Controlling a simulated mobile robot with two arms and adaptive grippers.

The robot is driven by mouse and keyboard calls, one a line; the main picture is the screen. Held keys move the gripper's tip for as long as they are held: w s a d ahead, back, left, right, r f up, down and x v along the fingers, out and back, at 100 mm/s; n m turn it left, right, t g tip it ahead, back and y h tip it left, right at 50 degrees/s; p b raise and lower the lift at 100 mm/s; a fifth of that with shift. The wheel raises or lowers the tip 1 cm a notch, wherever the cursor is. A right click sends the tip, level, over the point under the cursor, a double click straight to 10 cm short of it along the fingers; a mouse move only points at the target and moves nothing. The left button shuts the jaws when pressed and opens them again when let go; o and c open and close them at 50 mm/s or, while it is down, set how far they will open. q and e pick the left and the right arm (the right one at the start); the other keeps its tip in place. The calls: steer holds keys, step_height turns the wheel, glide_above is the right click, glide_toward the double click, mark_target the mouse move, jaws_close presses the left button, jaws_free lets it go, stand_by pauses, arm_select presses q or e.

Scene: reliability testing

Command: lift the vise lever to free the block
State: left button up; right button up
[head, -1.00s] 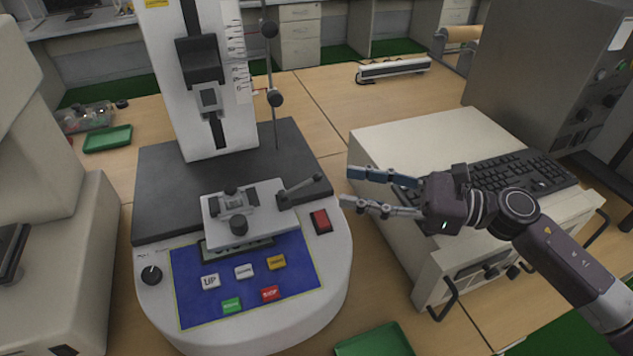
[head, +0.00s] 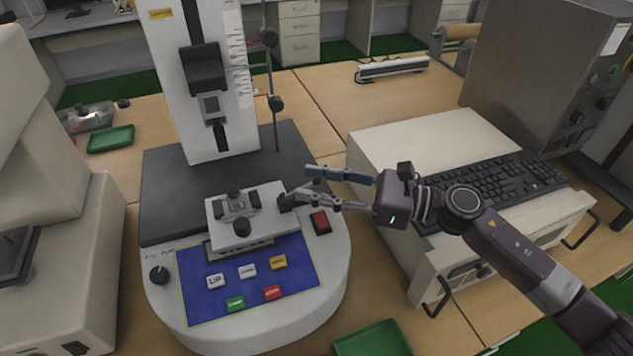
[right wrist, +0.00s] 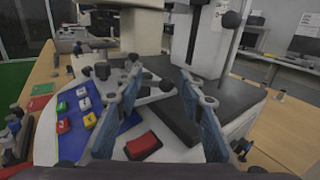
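The white vise (head: 262,228) sits on the dark plate of the testing machine. A small grey block-like part (head: 236,206) is on top of it, beside dark knobs. The vise lever (head: 285,202) starts at the vise's right end; its handle is largely hidden by my right gripper's fingers. My right gripper (head: 300,183) is open, its two fingers pointing left around the lever's handle area. I cannot tell whether they touch it. In the right wrist view, the open fingers (right wrist: 158,110) are spread with the vise (right wrist: 150,84) beyond them. My left gripper is not in view.
A red button (head: 320,222) lies just below the fingers, and a blue button panel (head: 250,280) is in front of the vise. The machine's white column (head: 218,90) stands behind. A beige box (head: 430,150) with a black keyboard (head: 490,187) is at the right.

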jaws_close()
